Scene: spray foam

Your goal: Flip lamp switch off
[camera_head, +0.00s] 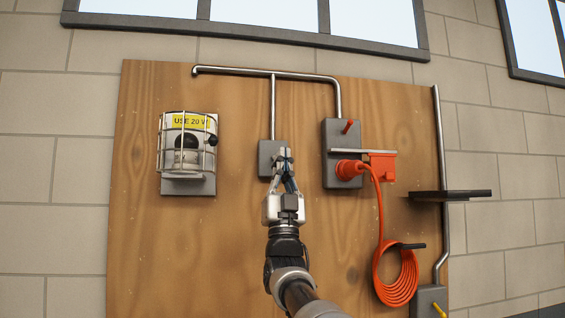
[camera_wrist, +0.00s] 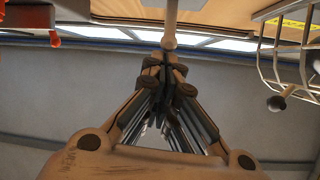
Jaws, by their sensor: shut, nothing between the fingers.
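The caged lamp (camera_head: 187,150) with a yellow label is on the left of the wooden board; I cannot tell whether it is lit. A grey switch box (camera_head: 266,150) is right of it, under a metal conduit. My gripper (camera_head: 285,162) is shut and empty in front of this box and hides part of it. In the wrist view my gripper (camera_wrist: 166,62) has its fingertips together just below a pale lever with a rounded end (camera_wrist: 169,40). I cannot tell whether they touch it. The lamp cage (camera_wrist: 290,60) shows at the right there.
A second grey box (camera_head: 337,135) with a red lever and orange plug is to the right. An orange cable coil (camera_head: 400,280) hangs below it. A dark shelf (camera_head: 460,195) juts out at the far right. The board (camera_head: 170,260) is bare at lower left.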

